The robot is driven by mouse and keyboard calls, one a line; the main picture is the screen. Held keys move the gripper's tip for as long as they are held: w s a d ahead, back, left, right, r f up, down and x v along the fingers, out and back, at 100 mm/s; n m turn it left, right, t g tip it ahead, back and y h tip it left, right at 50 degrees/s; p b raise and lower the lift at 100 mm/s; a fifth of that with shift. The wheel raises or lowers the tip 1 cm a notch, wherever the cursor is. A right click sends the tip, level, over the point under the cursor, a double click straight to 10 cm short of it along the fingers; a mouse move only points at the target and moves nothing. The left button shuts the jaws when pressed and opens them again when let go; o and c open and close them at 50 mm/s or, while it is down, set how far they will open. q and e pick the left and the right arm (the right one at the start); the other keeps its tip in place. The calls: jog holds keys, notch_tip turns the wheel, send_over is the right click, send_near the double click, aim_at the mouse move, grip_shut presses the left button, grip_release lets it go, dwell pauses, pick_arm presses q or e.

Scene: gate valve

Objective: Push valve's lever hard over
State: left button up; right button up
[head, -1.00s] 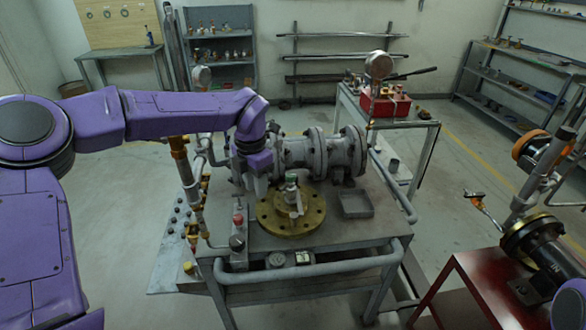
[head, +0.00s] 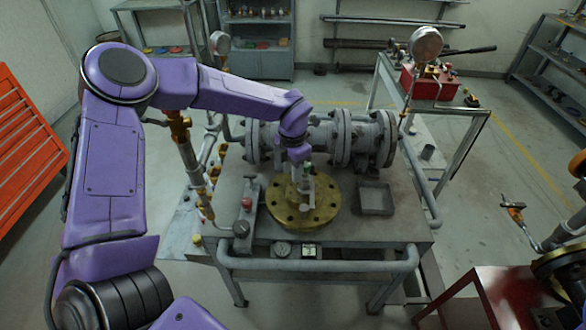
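The valve (head: 307,187) is a small pale metal fitting with a bit of green near its top. It stands upright at the middle of a round brass flange (head: 281,203) on the grey workbench. Its lever cannot be told apart clearly from the body at this size. My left gripper (head: 300,162) points down at the valve's top, just behind it in the picture. Its fingers are small and partly merge with the valve, so neither their opening nor contact can be made out. My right gripper is not in view.
Grey flanged pipework (head: 340,140) runs behind the valve. A vertical pipe with brass fittings (head: 190,160) stands to the left, near my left arm. A shallow square tray (head: 375,212) lies right of the flange. A rounded rail (head: 320,265) edges the bench front.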

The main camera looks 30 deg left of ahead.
pick_arm(q)
jog(key=shift+w+f, duration=0.95)
jog(key=shift+f, duration=0.3)
jog(key=shift+s+r, duration=0.1)
jog(key=shift+s, duration=0.1)
jog(key=shift+s+r, duration=0.15)
jog(key=shift+s, duration=0.15)
jog(key=shift+c, duration=0.9)
jog(key=shift+s, duration=0.1)
grip_shut()
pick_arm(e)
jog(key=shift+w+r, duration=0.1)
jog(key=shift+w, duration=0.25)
